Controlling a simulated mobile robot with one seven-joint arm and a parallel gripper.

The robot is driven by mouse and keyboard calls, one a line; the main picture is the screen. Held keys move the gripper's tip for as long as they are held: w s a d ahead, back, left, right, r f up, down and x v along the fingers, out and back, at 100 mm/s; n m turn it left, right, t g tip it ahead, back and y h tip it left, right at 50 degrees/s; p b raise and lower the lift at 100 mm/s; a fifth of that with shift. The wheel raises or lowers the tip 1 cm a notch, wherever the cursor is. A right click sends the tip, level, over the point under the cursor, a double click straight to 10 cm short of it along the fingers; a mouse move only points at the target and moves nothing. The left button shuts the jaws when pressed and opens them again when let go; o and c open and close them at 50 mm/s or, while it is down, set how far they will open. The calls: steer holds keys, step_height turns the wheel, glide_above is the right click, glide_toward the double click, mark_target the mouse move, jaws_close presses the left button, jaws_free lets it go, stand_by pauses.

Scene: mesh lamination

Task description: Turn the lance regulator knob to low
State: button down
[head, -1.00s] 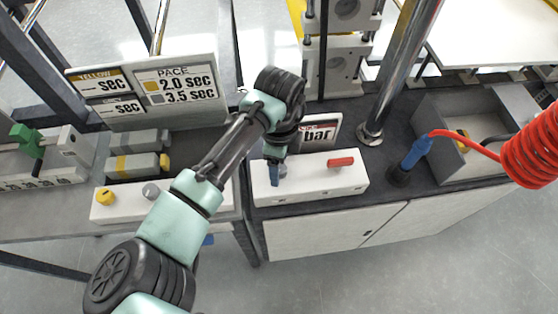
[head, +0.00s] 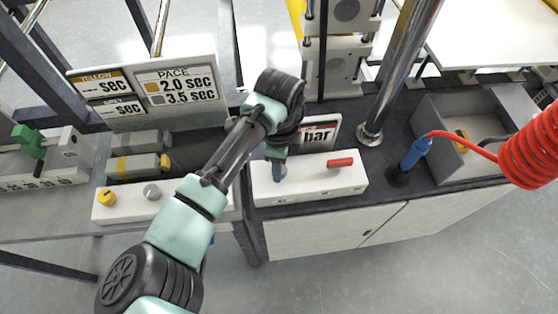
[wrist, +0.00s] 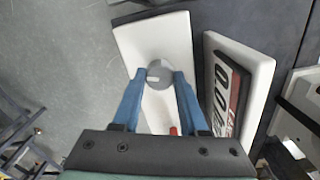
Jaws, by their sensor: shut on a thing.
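The lance regulator is a white box (head: 310,185) on the dark counter, with a red handle (head: 341,162) on its right part. A grey round knob (wrist: 159,74) sits on the box's top in the wrist view. My gripper (wrist: 159,82) has its blue fingers on both sides of this knob, shut on it. In the head view my gripper (head: 277,172) points down at the left part of the box and mostly hides the knob. A sign reading "bar" (head: 320,132) stands behind the box, partly hidden by my arm; its digits show only partly in the wrist view (wrist: 222,88).
To the left, another white box (head: 130,205) carries a yellow knob (head: 105,198) and a grey knob (head: 152,192). A blue-handled lance (head: 416,152) with a red coiled hose (head: 530,150) stands to the right, near a metal post (head: 392,80) and a grey bin (head: 470,172).

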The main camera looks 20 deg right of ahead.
steer(key=n+p, duration=0.3)
steer(key=n, duration=0.1)
steer(key=shift+r, duration=0.2)
steer(key=n+p, duration=0.3)
steer(key=n, duration=0.2)
steer(key=shift+s+n, duration=0.1)
steer(key=shift+n, duration=0.2)
steer(key=n+p, duration=0.3)
steer(key=n, duration=0.2)
steer(key=n+p, duration=0.1)
steer(key=n, duration=0.4)
steer(key=shift+f+p, duration=0.1)
steer(key=shift+p, duration=0.3)
steer(key=n+p, duration=0.1)
steer(key=n, duration=0.3)
steer(key=shift+n, duration=0.3)
steer(key=n, duration=0.5)
steer(key=shift+d+p, duration=0.1)
steer(key=shift+p, duration=0.3)
steer(key=n, duration=0.5)
steer(key=shift+n, duration=0.4)
steer(key=shift+w+n+p, duration=0.2)
steer(key=shift+n+p, duration=0.2)
steer(key=shift+n, duration=1.8)
